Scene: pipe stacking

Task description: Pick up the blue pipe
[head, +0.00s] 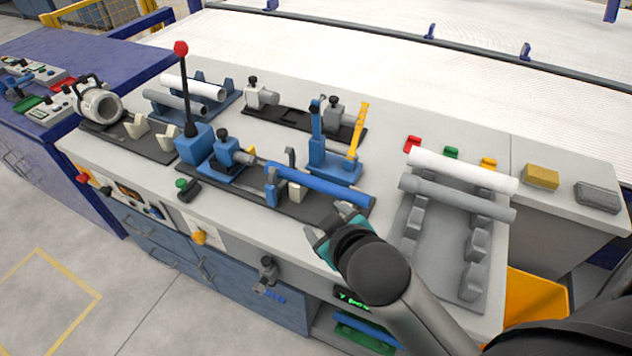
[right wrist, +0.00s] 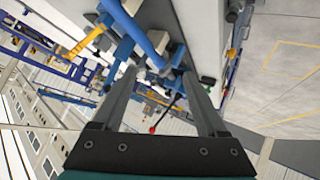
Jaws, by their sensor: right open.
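The blue pipe (head: 318,184) lies on a dark fixture with blue clamps in the middle of the workbench, its right end near my right gripper. In the right wrist view the blue pipe (right wrist: 135,32) runs diagonally, beyond the fingertips and toward the left finger. My right gripper (head: 340,222) is open and hovers at the bench's front side, just in front of the pipe's right end. It looks apart from the pipe. In the right wrist view the gripper (right wrist: 161,75) has its two fingers spread with nothing held between them. My left gripper is not in view.
A rack (head: 440,268) on the right holds a white pipe (head: 462,170) and a grey pipe (head: 455,196). A red-knobbed lever (head: 187,95) stands upright left of the fixture. A yellow-handled clamp (head: 357,130) rises behind the blue pipe. Yellow (head: 541,176) and grey blocks sit far right.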

